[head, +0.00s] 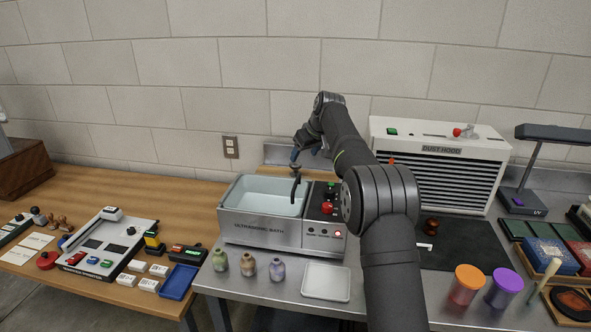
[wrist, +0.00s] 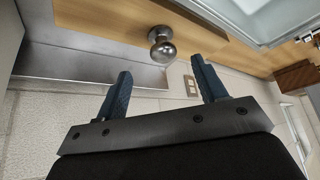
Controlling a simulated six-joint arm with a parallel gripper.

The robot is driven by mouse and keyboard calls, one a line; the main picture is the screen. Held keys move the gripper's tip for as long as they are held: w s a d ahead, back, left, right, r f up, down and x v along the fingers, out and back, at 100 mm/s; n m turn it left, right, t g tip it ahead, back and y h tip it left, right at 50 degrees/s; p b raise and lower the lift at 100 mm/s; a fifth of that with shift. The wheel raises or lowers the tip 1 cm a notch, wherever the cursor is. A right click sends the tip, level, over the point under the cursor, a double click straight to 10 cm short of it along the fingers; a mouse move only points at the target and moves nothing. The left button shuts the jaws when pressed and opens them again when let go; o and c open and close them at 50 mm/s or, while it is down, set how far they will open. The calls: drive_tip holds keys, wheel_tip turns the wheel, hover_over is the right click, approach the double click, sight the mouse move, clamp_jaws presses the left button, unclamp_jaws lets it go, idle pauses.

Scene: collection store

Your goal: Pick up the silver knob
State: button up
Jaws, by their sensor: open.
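The silver knob (wrist: 161,45), a round shiny metal knob on a short stem, shows in the wrist view on a wooden surface near the metal edge. My gripper (wrist: 162,68) is open, its two blue fingers apart and empty. The knob appears just beyond the fingertips and between them, with no contact visible. In the head view my gripper (head: 304,155) is behind the ultrasonic bath, near the wall. The knob cannot be made out clearly there.
The ultrasonic bath (head: 262,233) stands in front of my gripper, with a dark spout over its basin. The dust hood (head: 438,150) is to the right. A wall outlet (head: 230,147) is to the left. Three small bottles (head: 248,265) and a white tray (head: 326,281) are in front.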

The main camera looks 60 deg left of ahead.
sight(298, 164)
drive_tip(key=x, duration=0.9)
drive_tip(key=shift+s, duration=0.1)
drive_tip(key=shift+r, duration=0.1)
drive_tip(key=c, duration=1.2)
drive_tip(key=shift+r, duration=0.15)
